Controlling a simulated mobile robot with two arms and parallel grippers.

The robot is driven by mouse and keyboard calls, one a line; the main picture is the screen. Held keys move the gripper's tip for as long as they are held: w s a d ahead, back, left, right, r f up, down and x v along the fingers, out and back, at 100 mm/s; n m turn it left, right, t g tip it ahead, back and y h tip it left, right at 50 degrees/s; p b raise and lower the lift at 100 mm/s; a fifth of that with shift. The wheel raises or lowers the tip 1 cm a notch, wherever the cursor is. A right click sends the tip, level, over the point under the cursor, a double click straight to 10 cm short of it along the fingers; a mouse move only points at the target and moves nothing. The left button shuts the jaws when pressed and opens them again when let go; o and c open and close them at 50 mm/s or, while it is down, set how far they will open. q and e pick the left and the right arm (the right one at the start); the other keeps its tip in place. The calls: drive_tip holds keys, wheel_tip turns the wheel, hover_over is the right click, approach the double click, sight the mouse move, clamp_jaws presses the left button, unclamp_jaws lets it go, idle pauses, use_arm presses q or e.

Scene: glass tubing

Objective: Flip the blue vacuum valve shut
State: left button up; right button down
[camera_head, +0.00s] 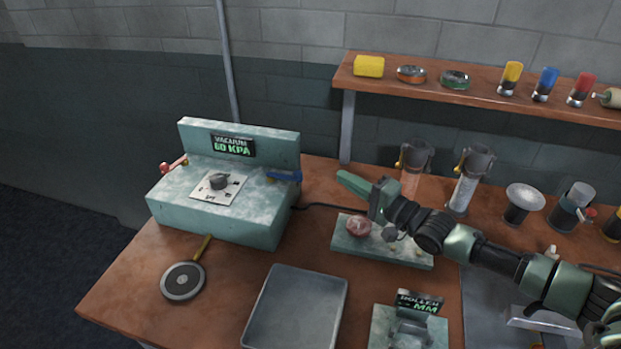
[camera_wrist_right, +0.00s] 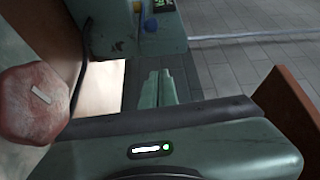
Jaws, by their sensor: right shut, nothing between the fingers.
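The pale green vacuum box (camera_head: 215,215) stands at the back left of the table, with a display reading "VACUUM 60 KPA" (camera_head: 233,146). The blue valve handle (camera_head: 284,176) sits at the right end of its top, lying roughly level and pointing right from a brass fitting. In the right wrist view, a blue spot on the box (camera_wrist_right: 151,26) looks like this valve. My right gripper (camera_head: 346,183) is shut and empty, to the right of the valve with a gap between them. Its fingers also show in the wrist view (camera_wrist_right: 158,88). My left gripper is not in view.
A red valve (camera_head: 173,165) is on the box's left side. Below my right gripper is a green plate (camera_head: 350,245) with a reddish lump (camera_head: 358,226). A shelf (camera_head: 480,95) is behind. A grey tray (camera_head: 295,310) and a round paddle (camera_head: 182,281) lie in front.

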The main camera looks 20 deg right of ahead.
sight(284, 176)
idle(0.3)
drive_tip(key=p+x, duration=0.1)
drive_tip(key=x, duration=0.2)
drive_tip(key=a+p+x, duration=0.1)
drive_tip(key=x, duration=0.2)
drive_tip(key=p+x, duration=0.1)
drive_tip(key=x, duration=0.2)
drive_tip(key=shift+a+r, duration=0.1)
drive_tip(key=shift+a, duration=0.2)
drive_tip(key=shift+s+a+p, duration=0.65)
drive_tip(key=shift+s+p, duration=0.05)
drive_tip(key=shift+s, duration=0.25)
drive_tip(key=shift+a, duration=0.15)
drive_tip(key=shift+s, duration=0.1)
